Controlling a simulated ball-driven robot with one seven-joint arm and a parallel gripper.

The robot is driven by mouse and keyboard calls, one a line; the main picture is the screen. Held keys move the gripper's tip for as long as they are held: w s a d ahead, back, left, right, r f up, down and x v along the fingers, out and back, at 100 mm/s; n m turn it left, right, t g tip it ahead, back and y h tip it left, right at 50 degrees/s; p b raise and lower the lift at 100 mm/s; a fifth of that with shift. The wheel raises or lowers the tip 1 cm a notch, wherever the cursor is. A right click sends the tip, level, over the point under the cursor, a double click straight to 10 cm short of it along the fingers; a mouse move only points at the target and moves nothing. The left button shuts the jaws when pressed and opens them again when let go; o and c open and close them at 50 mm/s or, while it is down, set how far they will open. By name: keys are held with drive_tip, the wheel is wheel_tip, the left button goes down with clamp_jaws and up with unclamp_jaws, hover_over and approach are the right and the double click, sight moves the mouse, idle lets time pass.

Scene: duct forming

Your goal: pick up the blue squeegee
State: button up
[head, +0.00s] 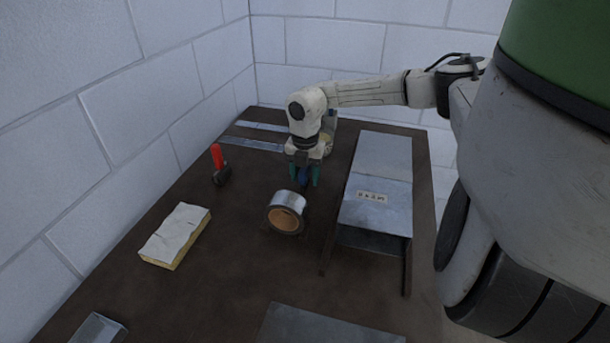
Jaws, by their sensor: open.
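My gripper (305,180) points down over the table, just behind the tape roll. Its two teal fingers are apart. A small dark blue thing (304,174), likely the blue squeegee, shows between the fingers. Most of it is hidden by the fingers and the wrist, so I cannot tell whether they touch it.
A silver tape roll (289,200) lies in front of the gripper. A sheet-metal duct piece (377,190) stands to the right. A red-handled tool (217,158), a yellow block with a pale top (174,234) and metal strips (252,143) lie left on the brown table (225,285).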

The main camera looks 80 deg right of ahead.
drive_tip(key=shift+c, duration=0.3)
clamp_jaws()
wheel_tip(320, 180, up, 18)
drive_tip(key=b, duration=0.1)
idle(0.7)
